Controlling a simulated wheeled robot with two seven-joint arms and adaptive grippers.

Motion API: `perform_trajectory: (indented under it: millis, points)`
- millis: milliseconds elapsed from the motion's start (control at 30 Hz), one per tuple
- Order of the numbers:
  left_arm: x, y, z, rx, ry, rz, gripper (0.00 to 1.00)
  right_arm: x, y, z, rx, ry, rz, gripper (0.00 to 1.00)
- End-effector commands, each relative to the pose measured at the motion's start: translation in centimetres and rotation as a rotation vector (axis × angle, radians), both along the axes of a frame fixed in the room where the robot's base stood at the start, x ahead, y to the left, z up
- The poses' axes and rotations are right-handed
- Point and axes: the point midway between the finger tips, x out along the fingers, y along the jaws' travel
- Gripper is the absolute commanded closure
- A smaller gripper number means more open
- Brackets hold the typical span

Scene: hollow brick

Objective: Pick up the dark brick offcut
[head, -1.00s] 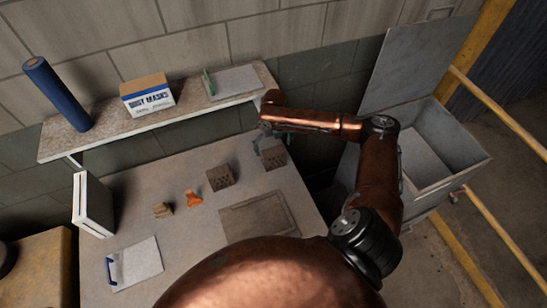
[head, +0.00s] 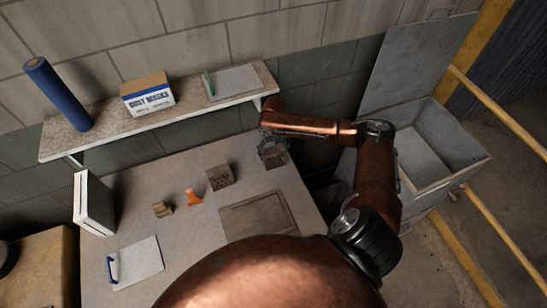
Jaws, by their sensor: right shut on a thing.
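A dark brown hollow brick offcut (head: 276,158) is at the back right of the workbench in the head view. My right gripper (head: 271,151) reaches down to it from behind and is shut on it. The fingers and the arm hide part of its upper left. I cannot tell whether it touches the bench. A second brown hollow brick piece (head: 220,177) sits to its left, apart from it. My left gripper is not in view.
A small tan piece (head: 162,209), an orange object (head: 194,197), a flat tray (head: 256,216) and a clipboard (head: 136,263) lie on the bench. A shelf (head: 105,139) overhangs its back. An open grey bin (head: 453,169) stands right.

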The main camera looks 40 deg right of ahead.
Motion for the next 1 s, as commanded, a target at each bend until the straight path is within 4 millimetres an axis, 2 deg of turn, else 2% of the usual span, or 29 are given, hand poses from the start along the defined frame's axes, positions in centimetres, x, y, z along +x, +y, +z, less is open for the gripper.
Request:
perform_trajectory:
  millis: [33, 300, 667, 767, 900, 1000]
  points:
    - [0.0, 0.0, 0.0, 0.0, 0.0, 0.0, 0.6, 0.0, 0.0, 0.0, -0.001, 0.0, 0.0, 0.47]
    - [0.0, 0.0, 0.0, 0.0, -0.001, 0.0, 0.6, 0.0, 0.0, 0.0, -0.001, 0.0, 0.0, 0.66]
    - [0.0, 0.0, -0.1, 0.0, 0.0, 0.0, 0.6, 0.1, 0.0, 0.6, -0.001, -0.003, 0.0, 0.66]
    - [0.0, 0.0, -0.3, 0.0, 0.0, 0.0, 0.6, 0.2, -0.1, 1.4, -0.002, -0.005, 0.0, 0.66]
    - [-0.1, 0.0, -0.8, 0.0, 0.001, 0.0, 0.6, 0.2, 0.0, 3.5, -0.001, -0.006, 0.0, 0.66]
    - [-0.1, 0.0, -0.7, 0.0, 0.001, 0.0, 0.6, -1.3, 1.2, 5.4, -0.001, -0.004, 0.005, 0.66]
